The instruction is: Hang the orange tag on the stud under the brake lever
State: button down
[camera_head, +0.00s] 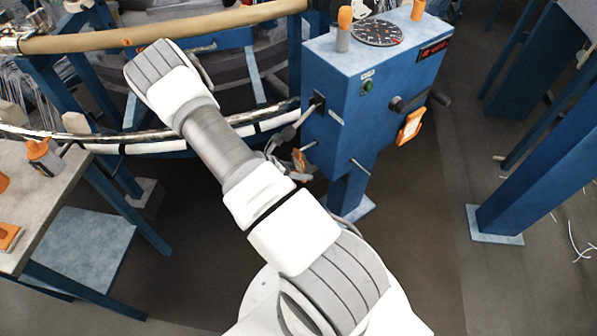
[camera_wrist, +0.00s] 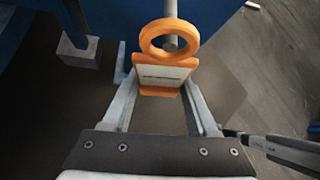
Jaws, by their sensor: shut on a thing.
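My gripper (camera_wrist: 160,88) is shut on the orange tag (camera_wrist: 166,62), one finger at each side of its plate. The tag's ring stands beyond the fingertips. A grey stud (camera_wrist: 171,12) comes down from the top of the wrist view to the ring; I cannot tell whether the ring is around it or in front of it. In the head view the held tag (camera_head: 299,160) shows small beside the blue box, below the brake lever (camera_head: 297,127) and close to the stud (camera_head: 309,147). My arm partly hides the gripper there.
The blue control box (camera_head: 345,75) carries a dial, a green button and a black crank (camera_head: 415,102). Another orange tag (camera_head: 410,127) hangs on its right side. A second rod (camera_head: 360,167) sticks out lower down. The loom ring (camera_head: 150,146) passes left of the box. A dark bar (camera_wrist: 285,147) lies right of my gripper.

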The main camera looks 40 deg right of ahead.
jog(key=shift+d, duration=0.1)
jog(key=shift+d, duration=0.1)
jog(key=shift+f, duration=0.1)
jog(key=shift+f, duration=0.15)
dwell(0.5)
jog(key=shift+c, duration=0.5)
grip_release()
jog(key=a+f+p+v, duration=0.1)
jog(key=p+v, duration=0.2)
jog(key=v, duration=0.5)
jog(key=shift+a+r+p, duration=0.2)
jog(key=shift+p, duration=0.1)
